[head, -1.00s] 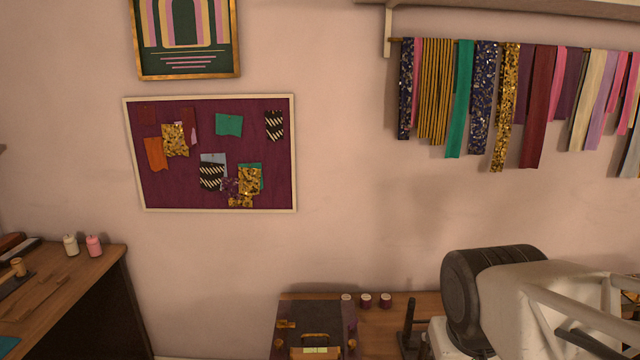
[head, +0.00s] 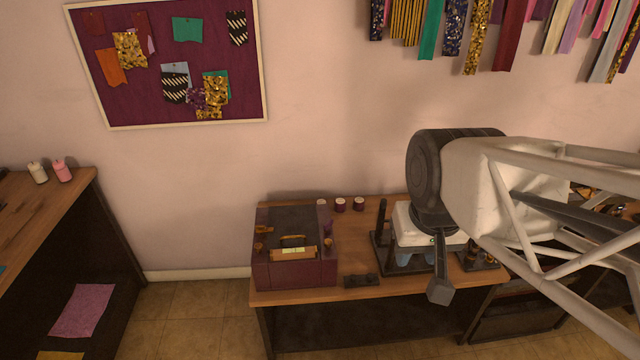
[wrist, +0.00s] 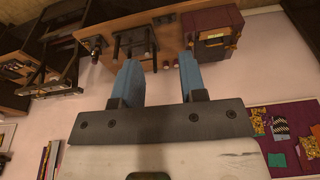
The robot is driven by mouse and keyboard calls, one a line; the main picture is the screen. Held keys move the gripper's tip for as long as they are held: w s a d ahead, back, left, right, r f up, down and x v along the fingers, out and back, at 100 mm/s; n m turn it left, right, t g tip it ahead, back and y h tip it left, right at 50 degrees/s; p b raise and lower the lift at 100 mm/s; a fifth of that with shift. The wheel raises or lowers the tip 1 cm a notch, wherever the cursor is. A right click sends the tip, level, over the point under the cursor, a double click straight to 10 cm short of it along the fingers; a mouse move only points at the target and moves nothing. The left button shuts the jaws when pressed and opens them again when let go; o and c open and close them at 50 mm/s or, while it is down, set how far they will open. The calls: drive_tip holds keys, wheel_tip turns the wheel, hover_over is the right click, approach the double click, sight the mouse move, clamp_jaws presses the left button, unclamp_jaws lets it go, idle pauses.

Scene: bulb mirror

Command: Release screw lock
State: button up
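My gripper (head: 412,262) hangs in front of the wooden table at the lower right of the head view, mostly hidden by my own arm. In the wrist view its two blue fingers (wrist: 157,70) are spread apart, with nothing between them. A black stand with upright posts (head: 381,235) is on the table by the gripper; it also shows beyond the fingers in the wrist view (wrist: 134,42). A second dark fixture (head: 478,262) is to its right, partly covered by my arm. I cannot make out a screw lock clearly on either one.
A purple case with brass fittings (head: 292,275) is on the table (head: 345,293), left of the gripper. Small spools (head: 340,205) stand behind it. A low black piece (head: 361,281) lies near the front edge. Another desk (head: 60,205) is at the left, with clear floor between.

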drive_tip(key=w+a+m+g, duration=0.1)
drive_tip(key=w+m+g, duration=0.1)
drive_tip(key=w, duration=1.4)
drive_tip(key=m+g+y, duration=0.3)
drive_tip(key=m+g, duration=0.1)
drive_tip(key=m, duration=0.2)
hover_over(330, 221)
drive_tip(key=w+d, duration=0.2)
wheel_tip(330, 221, down, 31)
drive_tip(key=shift+w+d+f, duration=0.1)
drive_tip(key=shift+w+f, duration=0.1)
drive_tip(key=shift+f, duration=0.25)
drive_tip(key=shift+f, duration=0.1)
drive_tip(key=shift+x, duration=3.8)
clamp_jaws()
